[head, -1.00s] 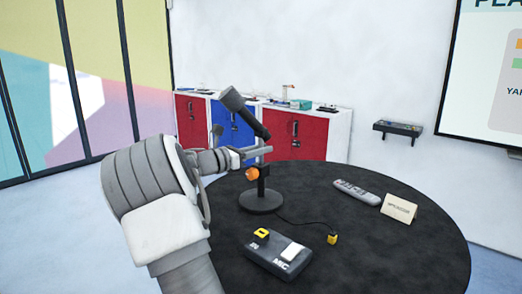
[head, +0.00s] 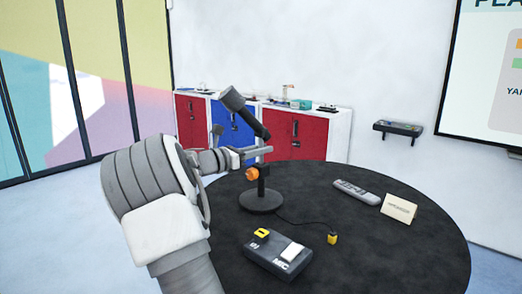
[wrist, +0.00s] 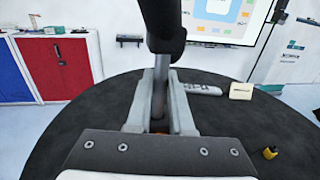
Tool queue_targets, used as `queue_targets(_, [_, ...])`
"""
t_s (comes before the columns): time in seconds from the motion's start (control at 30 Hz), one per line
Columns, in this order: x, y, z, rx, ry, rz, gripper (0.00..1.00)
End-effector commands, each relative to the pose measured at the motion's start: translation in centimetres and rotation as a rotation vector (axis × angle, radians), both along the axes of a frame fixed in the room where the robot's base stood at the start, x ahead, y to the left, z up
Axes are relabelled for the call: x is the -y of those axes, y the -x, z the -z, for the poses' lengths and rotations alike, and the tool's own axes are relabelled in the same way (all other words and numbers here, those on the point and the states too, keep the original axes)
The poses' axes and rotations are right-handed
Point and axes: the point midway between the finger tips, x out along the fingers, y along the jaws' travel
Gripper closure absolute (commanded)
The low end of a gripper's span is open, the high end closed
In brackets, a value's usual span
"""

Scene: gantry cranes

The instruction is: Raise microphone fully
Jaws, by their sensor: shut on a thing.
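The microphone (head: 235,100) stands on the round black table, its dark head tilted up to the left on a jointed arm. Its stand has a round black base (head: 261,201) and an orange knob (head: 253,174) on the post. My gripper (head: 262,152) is shut on the stand's post just above the knob. In the wrist view, the grey post (wrist: 161,68) rises between the two fingers of my gripper (wrist: 161,100), and the dark joint of the microphone arm is above them. The lower post is mostly hidden there by my gripper.
On the table (head: 370,250) are a black MIC box (head: 275,262) with a yellow switch, a yellow plug (head: 332,239) on a cable, a grey remote (head: 357,192) and a small card (head: 399,208). Red and blue cabinets (head: 297,135) stand behind.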

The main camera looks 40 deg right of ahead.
Motion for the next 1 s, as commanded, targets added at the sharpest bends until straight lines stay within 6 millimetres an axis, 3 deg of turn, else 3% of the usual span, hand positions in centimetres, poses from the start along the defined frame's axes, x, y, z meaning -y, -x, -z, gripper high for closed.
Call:
queue_targets(0.47, [0.0, 0.0, -0.5, 0.0, -0.001, 0.0, 1.0])
queue_targets(1.0, [0.0, -0.1, -8.8, 0.002, 0.0, -0.001, 1.0])
